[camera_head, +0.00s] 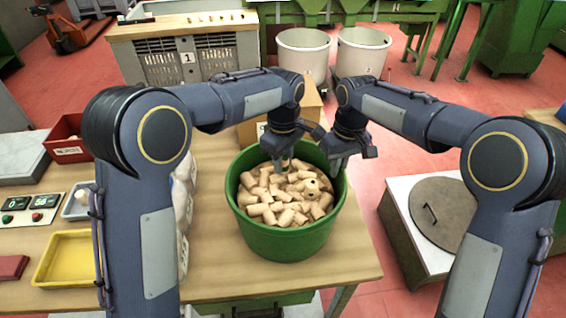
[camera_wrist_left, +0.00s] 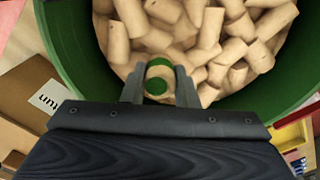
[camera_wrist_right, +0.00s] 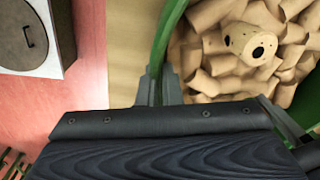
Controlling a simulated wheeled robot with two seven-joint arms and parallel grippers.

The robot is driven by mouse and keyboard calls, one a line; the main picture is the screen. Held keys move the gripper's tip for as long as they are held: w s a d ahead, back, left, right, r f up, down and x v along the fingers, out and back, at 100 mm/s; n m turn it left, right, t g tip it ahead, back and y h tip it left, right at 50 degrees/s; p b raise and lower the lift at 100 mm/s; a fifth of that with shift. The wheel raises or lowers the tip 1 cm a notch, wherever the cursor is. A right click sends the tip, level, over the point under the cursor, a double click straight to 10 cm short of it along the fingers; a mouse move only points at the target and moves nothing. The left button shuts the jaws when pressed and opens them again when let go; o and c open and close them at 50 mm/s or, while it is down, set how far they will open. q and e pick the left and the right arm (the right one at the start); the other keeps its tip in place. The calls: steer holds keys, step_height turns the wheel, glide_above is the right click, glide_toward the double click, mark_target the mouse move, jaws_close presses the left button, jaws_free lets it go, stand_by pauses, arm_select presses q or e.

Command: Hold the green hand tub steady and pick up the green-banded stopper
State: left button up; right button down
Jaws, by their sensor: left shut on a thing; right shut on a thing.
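The green hand tub (camera_head: 282,242) stands on the wooden table and holds many loose cork stoppers (camera_head: 265,208). My left gripper (camera_head: 281,163) reaches down inside the tub near its far side. In the left wrist view its fingers are shut on the green-banded stopper (camera_wrist_left: 158,82), which shows a pale end with green on it. Other corks lie close around it. My right gripper (camera_head: 337,164) is at the tub's right rim. In the right wrist view its fingers are shut on the green rim (camera_wrist_right: 158,68), one on each side of the wall.
A cork with dark holes (camera_wrist_right: 250,43) lies on the pile. A cardboard box (camera_head: 308,103) stands behind the tub. A yellow tray (camera_head: 66,262) and a red bin (camera_head: 66,153) are at the left. A round lid (camera_head: 443,215) lies right of the table. Table in front of the tub is clear.

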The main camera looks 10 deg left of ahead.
arm_select(q)
step_height(320, 180, up, 10)
arm_select(e)
steer(key=c, duration=1.5)
jaws_free()
steer(key=r, duration=1.2)
steer(key=shift+w+d, duration=0.2)
steer(key=shift+d, duration=0.1)
